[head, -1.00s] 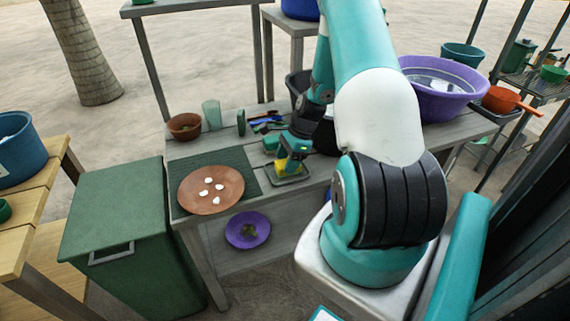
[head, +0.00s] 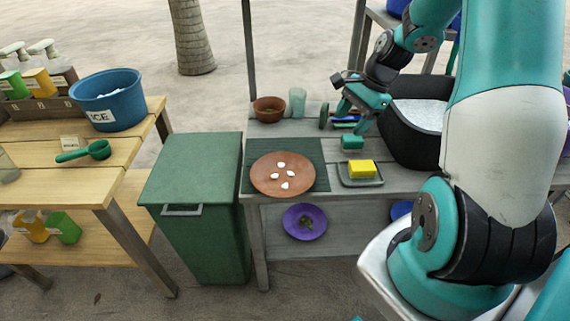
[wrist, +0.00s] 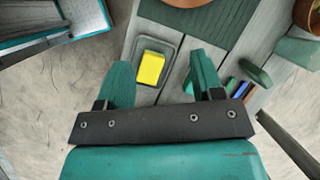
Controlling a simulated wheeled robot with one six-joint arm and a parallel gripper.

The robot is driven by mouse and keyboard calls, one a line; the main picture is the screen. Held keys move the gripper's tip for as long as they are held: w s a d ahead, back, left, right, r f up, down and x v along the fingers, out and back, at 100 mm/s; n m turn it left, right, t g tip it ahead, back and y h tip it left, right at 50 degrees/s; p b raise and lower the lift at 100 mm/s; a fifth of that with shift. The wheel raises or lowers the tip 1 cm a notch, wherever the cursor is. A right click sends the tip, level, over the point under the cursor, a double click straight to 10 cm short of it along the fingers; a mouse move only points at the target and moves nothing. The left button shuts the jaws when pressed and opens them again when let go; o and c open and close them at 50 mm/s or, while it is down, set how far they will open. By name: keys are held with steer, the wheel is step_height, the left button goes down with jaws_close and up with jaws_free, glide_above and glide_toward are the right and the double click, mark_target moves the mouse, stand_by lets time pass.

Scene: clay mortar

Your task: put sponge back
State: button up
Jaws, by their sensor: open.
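The yellow sponge (head: 362,168) lies in a small dark tray (head: 346,182) on the grey bench, right of the brown plate. It also shows in the wrist view (wrist: 151,69), lying within the tray (wrist: 171,50), between my fingers as seen from above. My gripper (head: 354,114) is open and empty, raised above the bench behind the sponge and apart from it. Its two green fingers are spread wide in the wrist view (wrist: 160,62).
A brown plate (head: 267,183) with several white pieces lies on a green mat (head: 318,176). A small green block (head: 352,141) sits behind the tray. A brown bowl (head: 269,109) and a glass (head: 297,102) stand at the back. A black basin (head: 418,138) is at right.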

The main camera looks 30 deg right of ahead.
steer(key=s+a+r+n, duration=0.2)
steer(key=a+r+n, duration=0.25)
steer(key=a, duration=0.35)
steer(key=s+a+r+n+g, duration=0.1)
steer(key=a+r+n, duration=0.2)
steer(key=a+n, duration=0.3)
steer(key=s+a+r+n, duration=0.2)
steer(key=a+r+n, duration=0.15)
steer(key=a, duration=0.55)
steer(key=s+a+r+n, duration=0.2)
steer(key=s+a+n, duration=0.7)
steer(key=s+n, duration=0.2)
steer(key=shift+s+a+r+g, duration=0.15)
steer(key=shift+s+r+g, duration=0.25)
steer(key=shift+s, duration=0.2)
